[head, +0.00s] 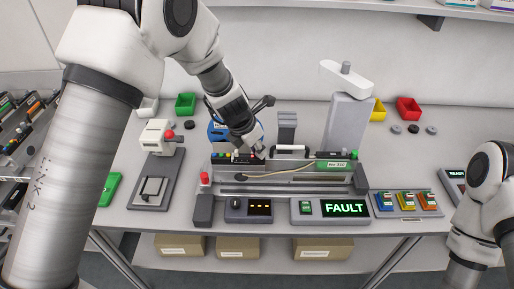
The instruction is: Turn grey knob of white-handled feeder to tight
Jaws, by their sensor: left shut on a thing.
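The white-handled feeder (312,157) lies across the bench fixture in the middle of the head view, with its white handle (291,148) on top and a green label at its right end. My left gripper (259,150) comes down from above onto the feeder, just left of the white handle. It is shut on what appears to be the grey knob, which the fingers mostly hide. I cannot tell the knob's angle. My right arm shows at the right edge, but its gripper is out of view.
A lit display (345,208) reads FAULT at the bench front. A cream press-like device (155,138) stands left, and a tall grey post (347,122) with a white arm stands behind the feeder. Red (408,108) and green (186,103) bins sit at the back. A tan cable crosses the fixture.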

